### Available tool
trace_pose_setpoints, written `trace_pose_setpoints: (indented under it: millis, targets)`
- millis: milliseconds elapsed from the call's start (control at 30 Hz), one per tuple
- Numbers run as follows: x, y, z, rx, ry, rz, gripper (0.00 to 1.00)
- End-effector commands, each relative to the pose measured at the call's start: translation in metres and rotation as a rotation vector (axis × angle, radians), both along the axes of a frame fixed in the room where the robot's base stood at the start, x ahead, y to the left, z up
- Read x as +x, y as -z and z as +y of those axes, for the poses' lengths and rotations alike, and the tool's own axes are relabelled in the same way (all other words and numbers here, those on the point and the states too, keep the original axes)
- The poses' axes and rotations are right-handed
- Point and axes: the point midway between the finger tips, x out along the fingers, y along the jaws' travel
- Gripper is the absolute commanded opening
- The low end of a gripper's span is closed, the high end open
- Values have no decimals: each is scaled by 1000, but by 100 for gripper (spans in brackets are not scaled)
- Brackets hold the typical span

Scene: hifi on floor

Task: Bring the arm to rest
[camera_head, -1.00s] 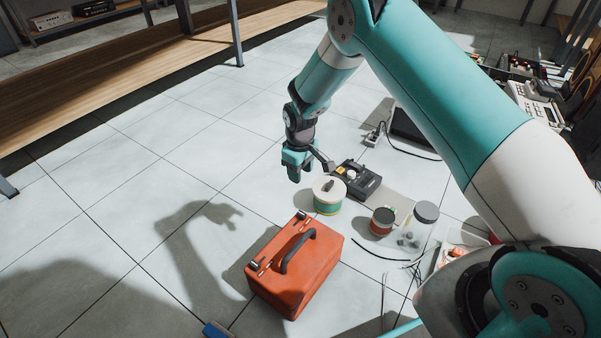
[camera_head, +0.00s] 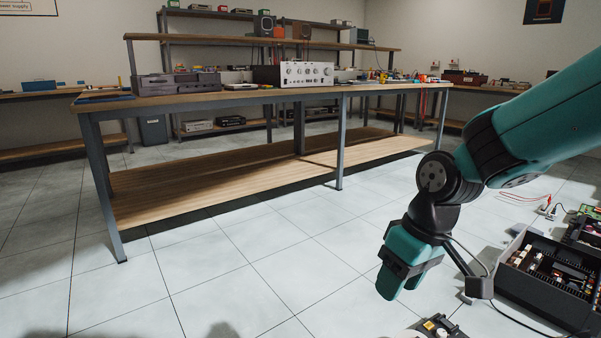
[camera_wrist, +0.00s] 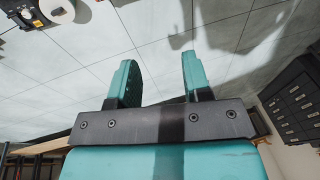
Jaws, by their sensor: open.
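My gripper (camera_head: 392,284) hangs at the lower right of the head view, above the tiled floor and pointing down. In the wrist view its two teal fingers (camera_wrist: 157,72) stand wide apart with only bare floor tiles between them, so it is open and empty. My teal arm reaches in from the right edge of the head view.
A long workbench (camera_head: 240,101) with a low wooden shelf stands across the middle. A black open-topped unit (camera_head: 545,285) lies on the floor right of my gripper. A black and yellow device (camera_head: 436,328) sits below it. Floor tiles (camera_head: 230,285) at the left are clear.

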Motion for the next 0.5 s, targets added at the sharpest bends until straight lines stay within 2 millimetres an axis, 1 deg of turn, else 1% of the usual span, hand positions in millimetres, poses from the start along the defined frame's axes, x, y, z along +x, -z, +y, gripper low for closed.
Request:
trace_pose_setpoints:
  millis: [33,100,200,400,467,500]
  targets:
    - [-24,-24,2,20,-6,-7,45]
    - [-54,-43,5,43,-14,-4,45]
    - [-92,-62,6,70,-24,-2,45]
    - [-155,-83,6,110,-44,2,45]
    - [-173,-87,5,121,-51,3,45]
    - [-175,-100,4,122,-50,7,45]
